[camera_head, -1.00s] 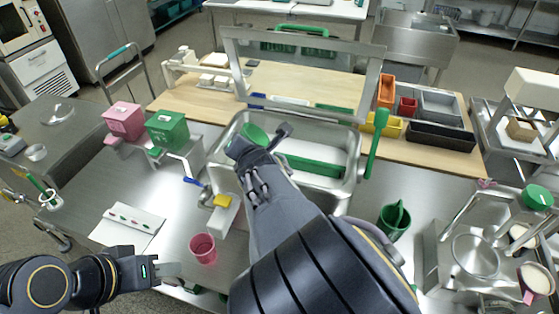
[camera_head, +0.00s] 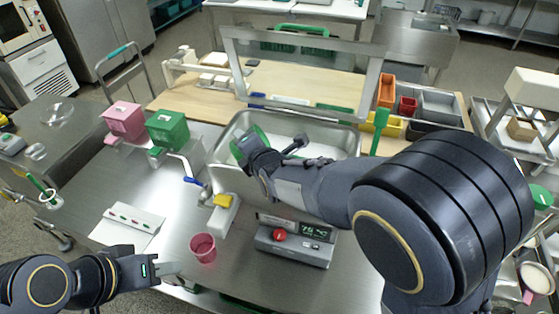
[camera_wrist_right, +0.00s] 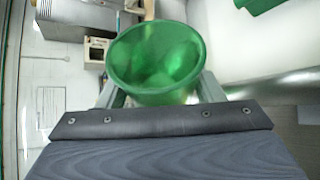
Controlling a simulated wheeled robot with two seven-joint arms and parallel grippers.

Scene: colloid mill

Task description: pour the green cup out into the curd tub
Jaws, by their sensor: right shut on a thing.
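The green cup (camera_head: 237,149) is held in my right gripper (camera_head: 252,153) at the left end of a steel basin (camera_head: 338,126), which I take to be the curd tub. The cup is tilted and its far part shows past the gripper. In the right wrist view the cup's round mouth (camera_wrist_right: 155,60) is between the fingers; I cannot tell what is in it. My right arm covers the near right of the basin. My left gripper (camera_head: 172,273) is low at the left, empty, its fingers apart, over the steel table's front edge.
A pink box (camera_head: 124,121) and a green box (camera_head: 167,130) are left of the basin. A steel frame (camera_head: 374,80) stands behind it.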

